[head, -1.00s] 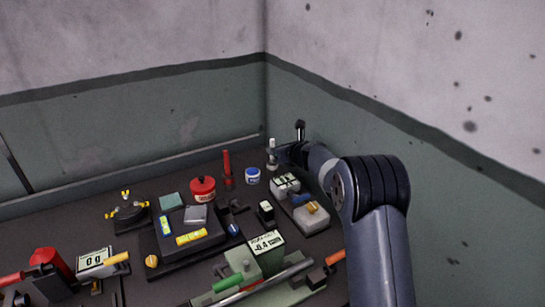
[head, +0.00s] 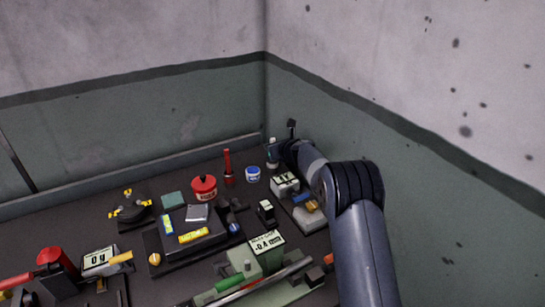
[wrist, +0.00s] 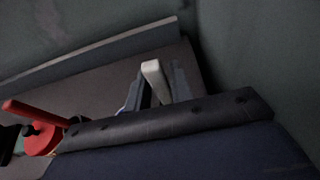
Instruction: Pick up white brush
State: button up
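The white brush (head: 272,141) stands upright at the back corner of the workbench in the head view. Its pale handle also shows in the wrist view (wrist: 155,78). My gripper (head: 273,154) is at the brush, and its fingers hide the middle of it in the head view. In the wrist view one finger is on each side of the handle, very close to it. I cannot tell whether the fingers press on it. The lower part of the brush is hidden in the wrist view.
A blue and white jar (head: 253,174) is just in front. A meter box (head: 285,184) lies below my arm. Walls rise close behind and to the right.

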grip_shut()
notch_tip(320, 180, up, 10)
jog(key=p, duration=0.3)
